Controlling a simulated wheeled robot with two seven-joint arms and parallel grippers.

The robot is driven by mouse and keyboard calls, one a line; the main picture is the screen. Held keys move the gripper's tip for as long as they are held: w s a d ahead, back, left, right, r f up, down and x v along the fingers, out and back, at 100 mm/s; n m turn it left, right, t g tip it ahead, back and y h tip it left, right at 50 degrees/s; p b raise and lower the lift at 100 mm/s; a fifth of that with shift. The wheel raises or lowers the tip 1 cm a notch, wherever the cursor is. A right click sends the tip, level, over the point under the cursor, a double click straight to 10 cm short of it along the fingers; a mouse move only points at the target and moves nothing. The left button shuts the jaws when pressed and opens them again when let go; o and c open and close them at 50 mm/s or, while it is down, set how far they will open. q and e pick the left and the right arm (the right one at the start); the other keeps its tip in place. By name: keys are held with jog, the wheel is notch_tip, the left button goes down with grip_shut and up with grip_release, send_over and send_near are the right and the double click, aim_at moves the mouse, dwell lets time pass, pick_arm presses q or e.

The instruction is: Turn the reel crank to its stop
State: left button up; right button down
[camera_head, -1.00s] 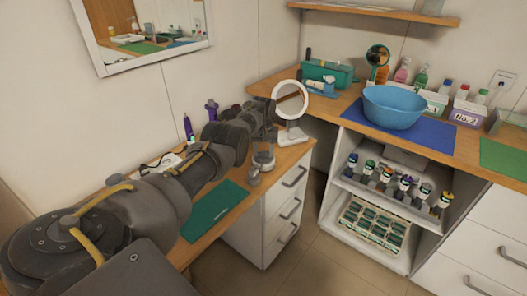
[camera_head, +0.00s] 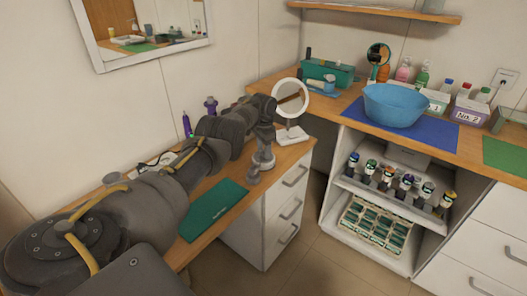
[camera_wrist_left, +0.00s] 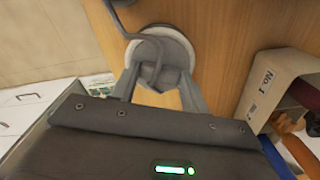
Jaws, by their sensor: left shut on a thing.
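The reel crank (camera_wrist_left: 148,48) is a bent grey rod in the left wrist view, running from the top left down to between my fingers. A pale round piece (camera_wrist_left: 178,40) shows behind it on the wood. My left gripper (camera_wrist_left: 160,82) has its two grey fingers shut on the crank's near end. In the head view my left gripper (camera_head: 263,158) points down at the front edge of the wooden counter, beside the round mirror. The reel is hard to make out there, small and partly covered by the gripper. My right gripper is not in view.
A round white mirror (camera_head: 291,98) stands close behind the left gripper. A green mat (camera_head: 213,208) lies nearer on the counter. A box marked No.1 (camera_wrist_left: 262,88) is at the right in the wrist view. A blue bowl (camera_head: 395,104) stands on the right counter.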

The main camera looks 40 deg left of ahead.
pick_arm(q)
jog(key=m+b, duration=0.1)
jog(key=m, duration=0.1)
jog(key=shift+m, duration=0.4)
jog(key=m+b, duration=0.1)
jog(key=m, duration=0.2)
jog(key=shift+m, duration=0.3)
jog(key=shift+m+b, duration=0.3)
jog(key=shift+m, duration=0.1)
jog(key=shift+m+b, duration=0.35)
jog(key=shift+m, duration=1.35)
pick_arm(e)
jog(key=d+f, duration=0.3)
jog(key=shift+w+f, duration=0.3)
pick_arm(q)
jog(key=shift+m, duration=0.3)
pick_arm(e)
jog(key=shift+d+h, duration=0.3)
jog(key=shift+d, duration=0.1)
